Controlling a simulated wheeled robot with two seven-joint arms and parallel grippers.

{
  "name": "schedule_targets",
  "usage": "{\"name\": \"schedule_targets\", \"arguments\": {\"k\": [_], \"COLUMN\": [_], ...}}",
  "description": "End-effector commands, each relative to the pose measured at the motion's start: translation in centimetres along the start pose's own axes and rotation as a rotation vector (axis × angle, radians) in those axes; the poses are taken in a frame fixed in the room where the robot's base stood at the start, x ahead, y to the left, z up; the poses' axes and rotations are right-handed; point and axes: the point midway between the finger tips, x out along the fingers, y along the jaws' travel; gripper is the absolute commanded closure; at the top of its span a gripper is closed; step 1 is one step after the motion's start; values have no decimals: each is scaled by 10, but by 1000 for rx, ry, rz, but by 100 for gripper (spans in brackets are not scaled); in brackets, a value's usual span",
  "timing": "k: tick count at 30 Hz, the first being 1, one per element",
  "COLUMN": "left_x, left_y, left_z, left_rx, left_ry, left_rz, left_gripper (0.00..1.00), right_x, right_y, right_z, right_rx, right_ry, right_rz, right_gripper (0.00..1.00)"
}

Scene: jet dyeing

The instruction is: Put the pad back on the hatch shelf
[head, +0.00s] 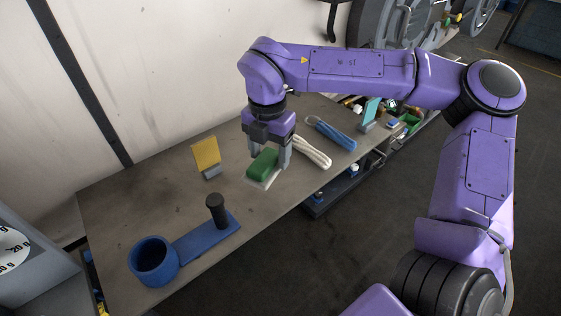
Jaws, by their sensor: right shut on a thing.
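My right gripper (269,155) points down over the grey shelf (121,205). It is shut on a green pad (262,164) with a white underside. The pad is at or just above the shelf surface; I cannot tell whether it touches. It is between the yellow card and the white rope bundle. My left gripper is not in view.
A yellow card (206,154) stands in a small grey holder. A blue holder (153,261) with a ring and black-knobbed plate is at the near left.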

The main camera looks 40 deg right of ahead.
Motion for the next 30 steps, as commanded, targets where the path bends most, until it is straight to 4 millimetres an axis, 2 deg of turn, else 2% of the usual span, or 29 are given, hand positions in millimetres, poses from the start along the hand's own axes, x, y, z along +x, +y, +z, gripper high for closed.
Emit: {"name": "schedule_targets", "arguments": {"k": [4,11,13,16,17,18,22,23,25,30], "left_x": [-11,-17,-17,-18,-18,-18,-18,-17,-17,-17], "left_y": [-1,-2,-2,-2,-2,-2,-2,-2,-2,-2], "left_z": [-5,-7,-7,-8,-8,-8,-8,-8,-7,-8], "left_rx": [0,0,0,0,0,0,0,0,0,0], "left_ry": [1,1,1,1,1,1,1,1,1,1], "left_rz": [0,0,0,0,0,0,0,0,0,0], "left_gripper": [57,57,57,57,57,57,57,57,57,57], "right_x": [31,58,74,87,89,90,90,90,90,90], "right_y": [-3,-7,-7,-7,-7,-7,-7,-7,-7,-7], "right_z": [26,48,48,48,48,48,48,48,47,48], "right_rx": [2,3,1,1,1,1,1,1,1,2], "right_ry": [3,1,1,0,0,-1,-1,-1,-1,-1], "right_rz": [-4,-3,-5,-3,-2,0,-1,-2,-2,-1], "right_gripper": [59,59,59,59,59,63,63,32,9,9]}}
